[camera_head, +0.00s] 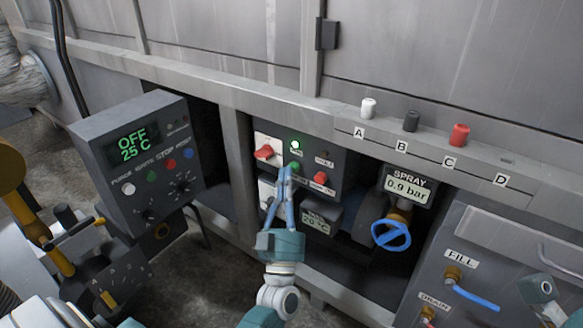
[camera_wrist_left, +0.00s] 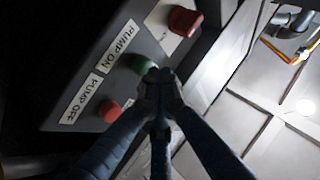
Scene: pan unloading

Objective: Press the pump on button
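The green pump on button (camera_wrist_left: 143,64) sits beside the "PUMP ON" label (camera_wrist_left: 118,45) on a grey panel (camera_head: 335,153). In the head view this button (camera_head: 293,167) is just above my left gripper's fingertips. My left gripper (camera_head: 284,172) is shut and empty, with its fingers pointing at the panel. In the left wrist view its fingertips (camera_wrist_left: 160,78) meet and overlap the lower right edge of the button. I cannot tell whether they touch it. A green lamp (camera_head: 295,145) glows above the button. My right gripper's fingers do not show.
A red pump off button (camera_wrist_left: 108,110) is close by on the same panel, as is a red rotary switch (camera_head: 264,152). A control box (camera_head: 135,155) reading "OFF 25 C" stands left. A blue valve wheel (camera_head: 391,235) is to the right.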

